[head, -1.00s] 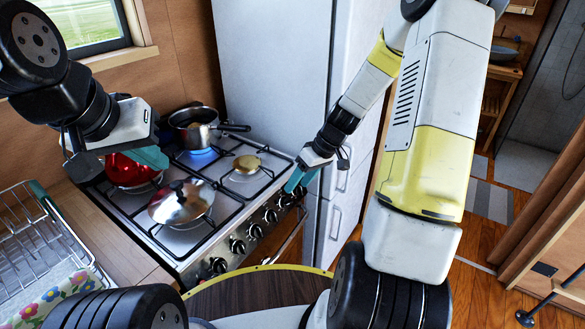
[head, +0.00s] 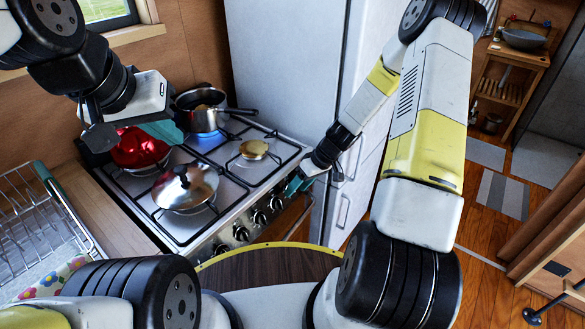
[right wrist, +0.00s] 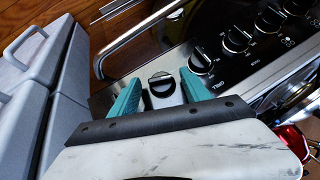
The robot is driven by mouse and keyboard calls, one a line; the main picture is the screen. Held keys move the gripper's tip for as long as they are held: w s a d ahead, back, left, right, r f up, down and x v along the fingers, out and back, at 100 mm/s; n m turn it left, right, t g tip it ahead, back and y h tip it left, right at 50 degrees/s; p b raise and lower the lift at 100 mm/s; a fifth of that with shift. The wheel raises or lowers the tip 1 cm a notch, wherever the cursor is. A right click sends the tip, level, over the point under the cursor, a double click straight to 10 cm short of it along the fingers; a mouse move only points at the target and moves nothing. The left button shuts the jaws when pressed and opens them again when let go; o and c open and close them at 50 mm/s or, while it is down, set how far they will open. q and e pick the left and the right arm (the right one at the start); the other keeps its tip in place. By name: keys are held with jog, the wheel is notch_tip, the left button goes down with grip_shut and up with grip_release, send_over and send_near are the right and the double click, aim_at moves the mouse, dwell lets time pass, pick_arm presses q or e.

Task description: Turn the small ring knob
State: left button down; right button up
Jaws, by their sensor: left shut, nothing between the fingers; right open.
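A row of black knobs (head: 259,217) runs along the stove's front panel. In the right wrist view, the end knob (right wrist: 162,85) lies between the teal fingertips of my right gripper (right wrist: 161,92). It has a raised bar across its face. My right gripper is open, with one finger on each side of this knob; I cannot tell whether either finger touches it. In the head view my right gripper (head: 296,184) hides the end knob. I cannot read which knob is for the small ring. My left gripper (head: 163,131) is shut and empty above the stove's back left.
A red pot (head: 138,150) stands below my left gripper. A saucepan (head: 200,118) sits over a blue flame, and a lidded pan (head: 185,188) sits in front. A handrail (right wrist: 98,50) and a tall white fridge (head: 285,60) are close to my right gripper.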

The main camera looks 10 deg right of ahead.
grip_shut()
dwell(0.4)
jog(key=shift+w+d+f+m+g+y, duration=0.1)
jog(key=shift+d+f+m+g+y, duration=0.25)
jog(key=shift+m+y, duration=1.2)
jog(key=shift+w+f+m+g+y, duration=0.1)
jog(key=shift+m+g+y, duration=0.35)
jog(key=shift+m+y, duration=1.1)
jog(key=shift+d+f+m+g+y, duration=0.25)
jog(key=shift+m+g+y, duration=0.15)
jog(key=shift+m+y, duration=1.15)
jog(key=shift+y, duration=0.35)
grip_release()
jog(key=shift+a+n, duration=0.1)
jog(key=shift+n, duration=0.15)
